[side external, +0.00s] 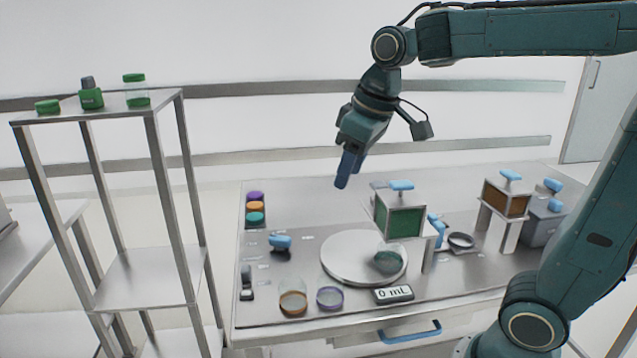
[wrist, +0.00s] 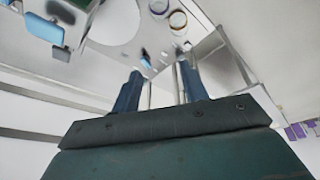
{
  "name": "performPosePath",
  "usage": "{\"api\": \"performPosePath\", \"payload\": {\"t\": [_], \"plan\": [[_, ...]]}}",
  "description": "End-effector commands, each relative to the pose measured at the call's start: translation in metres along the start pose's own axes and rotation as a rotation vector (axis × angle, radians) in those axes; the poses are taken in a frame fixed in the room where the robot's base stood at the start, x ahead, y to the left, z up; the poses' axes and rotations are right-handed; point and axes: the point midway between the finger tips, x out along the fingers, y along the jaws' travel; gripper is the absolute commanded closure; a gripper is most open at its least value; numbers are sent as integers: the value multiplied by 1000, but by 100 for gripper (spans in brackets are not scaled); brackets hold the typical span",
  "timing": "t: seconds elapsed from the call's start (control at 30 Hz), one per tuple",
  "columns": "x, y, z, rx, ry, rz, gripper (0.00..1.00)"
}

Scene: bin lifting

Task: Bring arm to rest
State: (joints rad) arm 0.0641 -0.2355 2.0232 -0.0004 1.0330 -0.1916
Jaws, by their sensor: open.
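My gripper (side external: 346,168) hangs in the air above the back of the work table (side external: 290,225), pointing down. In the side view its blue fingers overlap, but the wrist view shows the two fingers (wrist: 158,85) apart with nothing between them. It touches nothing. The green-filled bin (side external: 400,218) with a blue handle stands on a support to the right of the gripper and below it. Part of a blue-handled thing also shows at the upper left of the wrist view (wrist: 52,27).
The 0 mL display (side external: 394,294) and two round dishes sit in front. An orange-brown bin (side external: 505,198) stands at right. A metal shelf (side external: 150,275) with green-capped containers stands at left. Air around the gripper is clear.

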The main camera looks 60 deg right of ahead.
Motion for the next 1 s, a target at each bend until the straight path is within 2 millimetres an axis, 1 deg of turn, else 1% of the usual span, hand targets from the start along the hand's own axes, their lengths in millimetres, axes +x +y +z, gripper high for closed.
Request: {"api": "performPosePath", "payload": {"t": [0.03,0.27,0.4,0.6,0.7,0.8,1.0], "plan": [[-4,-4,11,8,15,1,56],[-10,-19,60,53,73,2,56],[-9,-27,89,79,108,0,56],[-3,-35,124,113,150,-5,56],[1,-38,135,123,164,-7,56],[3,-39,141,130,172,-8,56],[4,-40,144,133,173,-9,56]]}}
